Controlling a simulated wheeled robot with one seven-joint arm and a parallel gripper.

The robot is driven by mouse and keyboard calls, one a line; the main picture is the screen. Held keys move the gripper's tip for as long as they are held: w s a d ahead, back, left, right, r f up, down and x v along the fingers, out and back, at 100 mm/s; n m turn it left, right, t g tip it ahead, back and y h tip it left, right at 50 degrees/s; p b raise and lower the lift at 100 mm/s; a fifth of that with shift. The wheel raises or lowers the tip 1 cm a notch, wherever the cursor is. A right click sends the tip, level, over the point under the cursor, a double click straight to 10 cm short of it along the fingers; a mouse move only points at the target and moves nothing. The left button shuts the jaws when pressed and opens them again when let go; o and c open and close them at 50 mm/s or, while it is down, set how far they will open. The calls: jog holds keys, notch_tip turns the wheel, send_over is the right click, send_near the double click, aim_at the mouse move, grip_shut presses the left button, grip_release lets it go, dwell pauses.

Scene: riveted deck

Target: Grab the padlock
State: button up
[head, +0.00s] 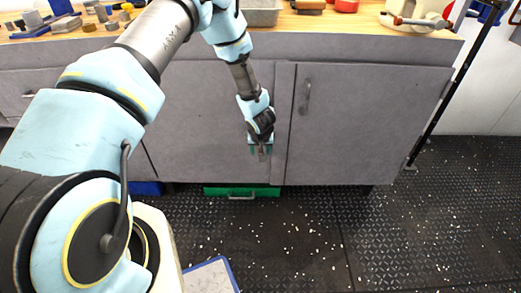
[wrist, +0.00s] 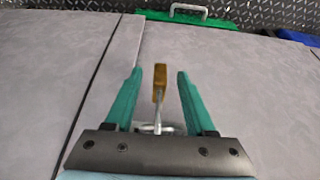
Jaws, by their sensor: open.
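The padlock (wrist: 159,80) shows in the wrist view with a narrow brass body and a grey metal shackle (wrist: 157,126) on the palm side. It is in front of the grey cabinet front; I cannot tell what the shackle is attached to. My gripper (wrist: 160,74) is open, with one green finger on each side of the padlock and a visible gap on both sides. In the head view my gripper (head: 261,150) points down close in front of the cabinet doors; the padlock cannot be made out clearly there.
The grey cabinet (head: 370,125) stands under a wooden worktop with a metal tray (head: 262,14) and several tools. A door handle (head: 307,95) is right of my gripper. A green case (head: 217,191) lies on the floor below. A black pole (head: 455,85) leans at the right.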

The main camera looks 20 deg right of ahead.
grip_shut()
dwell(0.3)
dwell(0.3)
